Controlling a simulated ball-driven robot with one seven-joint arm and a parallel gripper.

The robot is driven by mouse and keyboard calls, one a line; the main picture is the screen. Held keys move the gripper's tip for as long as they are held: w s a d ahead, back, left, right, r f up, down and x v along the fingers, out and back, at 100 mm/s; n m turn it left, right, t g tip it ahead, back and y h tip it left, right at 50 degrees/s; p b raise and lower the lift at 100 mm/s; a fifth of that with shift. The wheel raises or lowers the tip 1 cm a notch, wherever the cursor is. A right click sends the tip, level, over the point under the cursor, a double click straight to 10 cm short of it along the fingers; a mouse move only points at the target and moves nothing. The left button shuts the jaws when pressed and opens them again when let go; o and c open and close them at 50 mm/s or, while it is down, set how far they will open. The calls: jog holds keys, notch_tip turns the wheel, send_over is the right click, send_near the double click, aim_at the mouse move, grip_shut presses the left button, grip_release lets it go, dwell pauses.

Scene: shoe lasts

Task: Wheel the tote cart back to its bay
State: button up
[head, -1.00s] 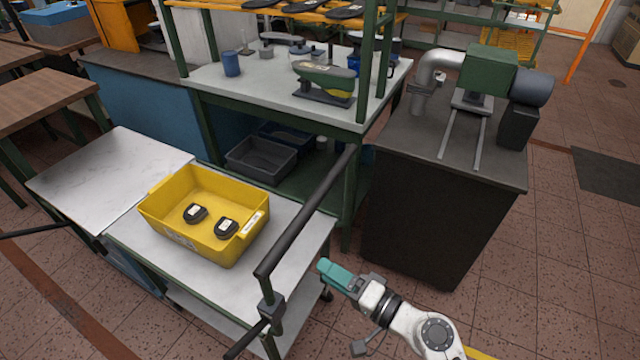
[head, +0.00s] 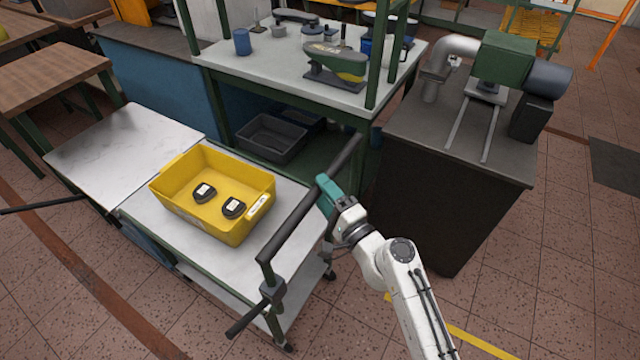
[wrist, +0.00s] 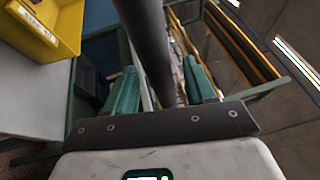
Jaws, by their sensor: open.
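The tote cart (head: 190,236) has a pale top, a green frame and small casters. A yellow tote (head: 220,225) with two dark, labelled pieces inside stands on it. The cart's dark push bar (head: 290,228) slants along its right side. My gripper (head: 324,187), with teal fingers, is at the far part of this bar. In the wrist view, the bar (wrist: 147,40) runs between the two open fingers of my gripper (wrist: 162,85), with a gap visible on the right; contact on the left is unclear. I cannot make out which area is the bay.
A pale table (head: 120,150) adjoins the cart's left end. A green-framed workbench (head: 285,75) with grey bins below stands behind. A dark machine cabinet (head: 440,190) is close to the right of my arm. Tiled floor with a yellow line (head: 480,342) lies at front right.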

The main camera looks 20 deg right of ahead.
jog(key=shift+w+a+r, duration=0.1)
jog(key=shift+w+a, duration=0.1)
jog(key=shift+w, duration=0.45)
jog(key=shift+c, duration=0.4)
grip_shut()
